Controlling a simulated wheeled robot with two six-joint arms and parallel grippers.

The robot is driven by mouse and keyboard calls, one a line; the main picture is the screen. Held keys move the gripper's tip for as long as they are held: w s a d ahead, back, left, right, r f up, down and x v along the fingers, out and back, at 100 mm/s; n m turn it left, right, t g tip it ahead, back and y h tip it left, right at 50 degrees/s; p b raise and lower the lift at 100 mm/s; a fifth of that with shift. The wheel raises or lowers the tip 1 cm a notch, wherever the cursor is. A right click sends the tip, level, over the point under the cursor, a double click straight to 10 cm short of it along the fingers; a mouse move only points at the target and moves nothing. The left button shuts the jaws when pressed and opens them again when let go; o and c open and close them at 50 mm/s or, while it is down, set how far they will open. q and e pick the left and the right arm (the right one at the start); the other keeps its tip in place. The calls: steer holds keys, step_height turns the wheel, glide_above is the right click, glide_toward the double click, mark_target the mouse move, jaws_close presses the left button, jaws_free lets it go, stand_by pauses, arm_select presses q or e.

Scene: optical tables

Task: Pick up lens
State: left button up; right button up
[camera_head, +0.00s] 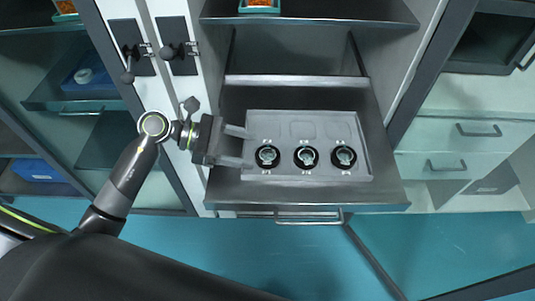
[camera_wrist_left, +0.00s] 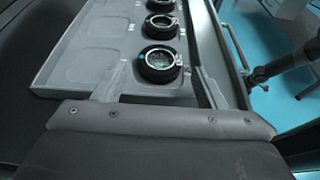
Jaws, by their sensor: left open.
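Three round lenses in black mounts stand in a row along the front of a grey tray (camera_head: 286,128): the left lens (camera_head: 267,156), the middle lens (camera_head: 305,156) and the right lens (camera_head: 343,156). My left gripper (camera_head: 248,148) is open and empty at the tray's left end, its fingers pointing toward the left lens. In the left wrist view the nearest lens (camera_wrist_left: 160,63) lies just beyond and between the two fingertips (camera_wrist_left: 160,78), apart from them. The other lenses are behind it. My right gripper is not in view.
The tray sits in a pulled-out drawer (camera_head: 385,192) with a front handle (camera_head: 308,219). Empty recesses lie along the tray's back. Cabinet doors (camera_head: 180,45) stand at the left, white drawers (camera_head: 480,135) at the right. The blue floor in front looks clear.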

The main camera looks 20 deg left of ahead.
mark_target(267, 154)
arm_select(q)
steer(key=shift+p+x, duration=0.55)
steer(key=shift+x, duration=1.85)
steer(key=shift+f, duration=0.1)
steer(key=shift+c, duration=0.4)
steer(key=c, duration=0.7)
